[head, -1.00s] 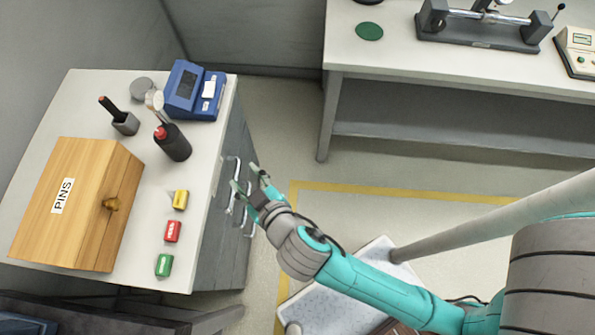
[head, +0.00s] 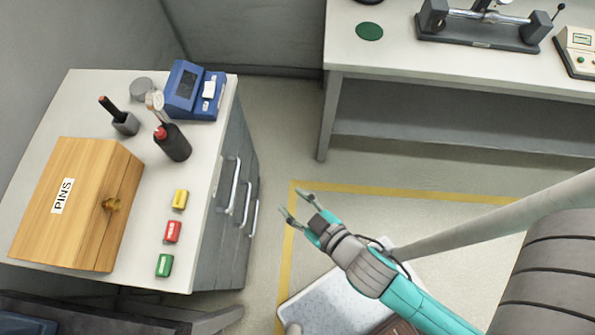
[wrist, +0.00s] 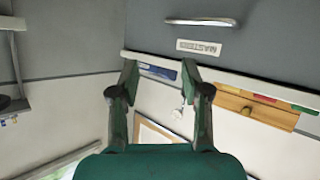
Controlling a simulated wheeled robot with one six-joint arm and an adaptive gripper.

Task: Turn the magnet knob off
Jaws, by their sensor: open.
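I cannot pick out a magnet knob for certain in either view. My gripper (head: 296,203) is open and empty over the floor, to the right of the grey drawer cabinet and apart from its handles. In the wrist view its two fingers (wrist: 160,75) are spread with nothing held between them. A dark fixture (head: 485,28) with a shiny bar stands on the back bench. A pale control box (head: 578,50) with a green button and a black lever is at that bench's right, partly cut off by the picture edge.
The drawer cabinet (head: 228,190) has several handles. The back bench (head: 385,65) stands beyond open floor marked with a yellow line.

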